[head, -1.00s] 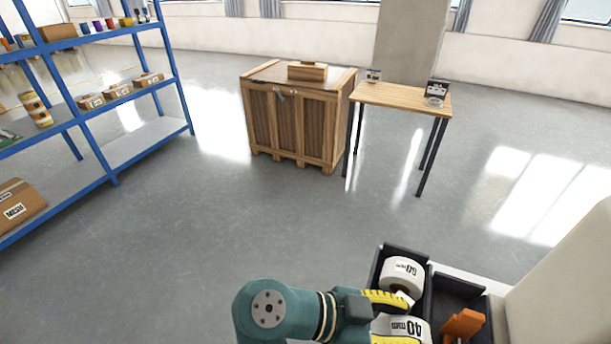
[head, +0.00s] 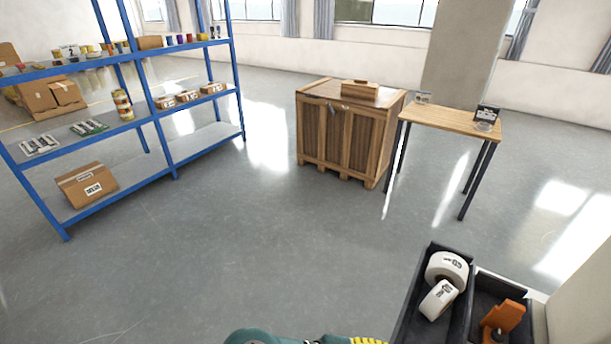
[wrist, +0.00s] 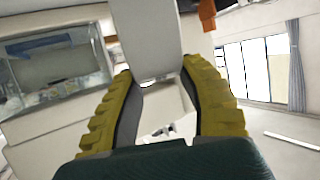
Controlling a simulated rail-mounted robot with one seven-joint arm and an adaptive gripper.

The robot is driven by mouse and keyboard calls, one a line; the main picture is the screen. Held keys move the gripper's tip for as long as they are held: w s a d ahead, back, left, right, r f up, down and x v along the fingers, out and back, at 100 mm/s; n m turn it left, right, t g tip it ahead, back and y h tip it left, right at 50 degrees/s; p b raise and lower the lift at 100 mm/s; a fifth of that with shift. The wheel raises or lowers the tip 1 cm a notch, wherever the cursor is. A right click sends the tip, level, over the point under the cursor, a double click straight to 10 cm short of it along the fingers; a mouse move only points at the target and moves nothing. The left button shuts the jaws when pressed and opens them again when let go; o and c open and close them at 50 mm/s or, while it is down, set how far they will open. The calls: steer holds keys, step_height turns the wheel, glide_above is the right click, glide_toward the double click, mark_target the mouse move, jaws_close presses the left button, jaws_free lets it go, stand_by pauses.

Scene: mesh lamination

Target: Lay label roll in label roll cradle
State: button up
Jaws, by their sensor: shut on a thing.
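My gripper (wrist: 158,72) has its yellow fingers shut on a white label roll (wrist: 146,38), seen edge-on between the fingertips in the wrist view. In the head view only a sliver of my gripper (head: 368,341) shows at the bottom edge, and the held roll is out of frame. I cannot make out the label roll cradle in either view.
An orange tool (head: 501,318) lies in the tray's right compartment. A blue shelf rack (head: 175,170) stands at left, a wooden crate (head: 340,140) at the back middle. A small wooden table (head: 452,120) beside it carries small items. Open grey floor lies between.

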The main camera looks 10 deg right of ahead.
steer(key=w+a+f+n+t+y+p, duration=0.1)
steer(key=a+f+n+t, duration=0.5)
steer(key=a, duration=0.3)
steer(key=a+f+n+t+y+p, duration=0.2)
steer(key=a+f+n+t, duration=0.25)
steer(key=a+f, duration=0.3)
step_height(320, 180, up, 30)
steer(key=w+n+t+y+p, duration=0.3)
steer(key=n+y+p, duration=0.6)
steer(key=p, duration=2.9)
steer(key=t+y, duration=0.1)
steer(key=t, duration=0.1)
steer(key=shift+a+n+t, duration=0.35)
